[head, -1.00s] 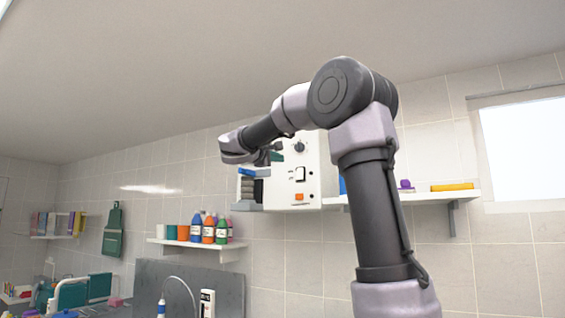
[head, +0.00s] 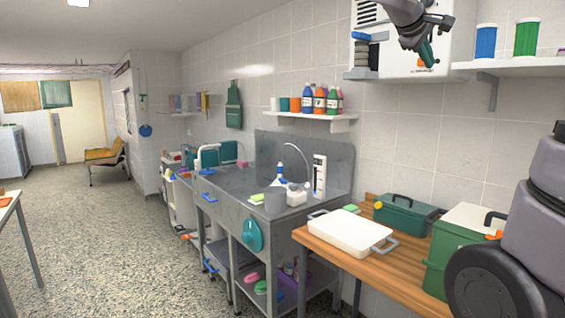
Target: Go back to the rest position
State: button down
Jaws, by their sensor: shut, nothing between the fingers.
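My gripper (head: 428,54) shows at the top right in the head view, at the end of my arm that comes down from the upper edge. It is shut, with nothing held. Its fingers point downward, in front of the white wall unit (head: 388,62) in the picture. The gap between the fingers and that unit cannot be judged. My larger arm links fill the lower right corner and hide part of the bench there.
A wooden bench (head: 335,255) holds a white tray (head: 350,232), a teal toolbox (head: 405,215) and a green box (head: 447,262) with a white lid. A steel sink counter (head: 228,210) stands left of it. Wall shelves hold bottles (head: 319,100) and canisters (head: 486,41). The speckled floor (head: 110,235) at left is open.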

jog(key=s+a+f+m+y, duration=0.4)
jog(key=s+a+f, duration=0.3)
jog(key=s+f, duration=0.2)
jog(key=s+a+f+m+y, duration=0.4)
jog(key=s+a+f+y, duration=0.2)
jog(key=s+f, duration=0.3)
jog(key=shift+s+a+f+g+y, duration=0.25)
jog(key=shift+s+a+g+y, duration=0.25)
jog(key=shift+s, duration=0.5)
